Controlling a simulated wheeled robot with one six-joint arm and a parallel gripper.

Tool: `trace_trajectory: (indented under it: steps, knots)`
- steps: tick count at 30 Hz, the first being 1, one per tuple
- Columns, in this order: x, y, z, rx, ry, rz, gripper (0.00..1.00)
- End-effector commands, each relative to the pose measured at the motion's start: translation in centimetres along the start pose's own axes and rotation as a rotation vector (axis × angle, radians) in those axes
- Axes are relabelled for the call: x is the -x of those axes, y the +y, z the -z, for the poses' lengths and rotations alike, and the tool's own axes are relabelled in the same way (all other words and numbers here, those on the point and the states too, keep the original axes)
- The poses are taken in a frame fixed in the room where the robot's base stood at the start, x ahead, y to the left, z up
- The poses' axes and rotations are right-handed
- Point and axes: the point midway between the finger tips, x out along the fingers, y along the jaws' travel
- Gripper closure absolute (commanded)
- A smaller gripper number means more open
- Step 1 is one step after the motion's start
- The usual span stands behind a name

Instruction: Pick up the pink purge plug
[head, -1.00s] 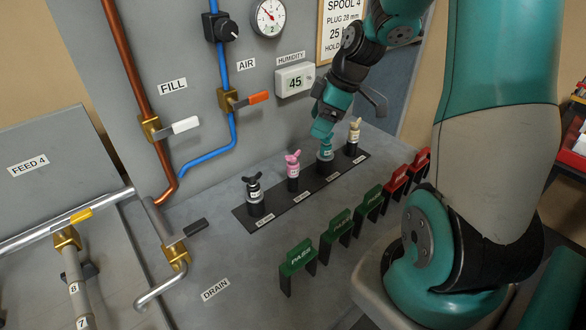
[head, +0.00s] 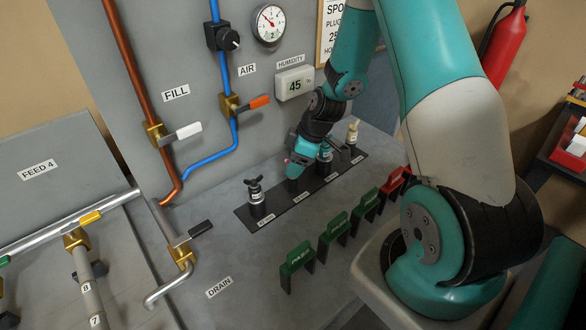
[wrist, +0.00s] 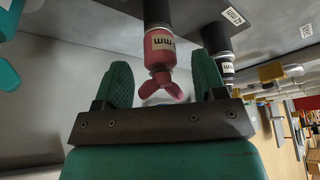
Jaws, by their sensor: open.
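The pink purge plug (wrist: 161,50) shows in the wrist view, with a label band and a winged tip pointing toward my gripper. It stands between the two green fingers of my gripper (wrist: 167,66), which are open on either side of it. I cannot tell whether either finger touches it. In the head view my gripper (head: 298,160) is over the plug's place in the black strip and hides nearly all of it. Only a small pink bit shows beside the gripper.
A black plug (head: 256,196) stands left of my gripper on the dark strip (head: 287,203). A partly hidden plug (head: 324,157) and a tan plug (head: 352,134) stand to the right. Green PASS stands (head: 333,228) line the front. The grey panel rises behind.

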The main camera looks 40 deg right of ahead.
Motion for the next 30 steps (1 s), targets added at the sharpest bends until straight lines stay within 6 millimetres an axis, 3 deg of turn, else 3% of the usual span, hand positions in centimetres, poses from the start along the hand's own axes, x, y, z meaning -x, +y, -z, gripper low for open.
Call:
trace_trajectory:
  steps: [5,8,13,14,24,30]
  knots:
    - [-0.1,0.0,0.0,0.000,0.000,-0.001,0.36]
    - [-0.1,0.0,0.0,0.000,0.000,0.000,0.54]
    - [0.0,0.0,0.0,0.000,0.000,-0.001,0.93]
    - [0.0,0.0,0.0,0.000,0.000,-0.001,0.96]
    - [0.2,0.1,0.2,0.002,0.003,-0.004,0.96]
    - [1.6,0.2,0.8,0.003,0.005,-0.008,1.00]
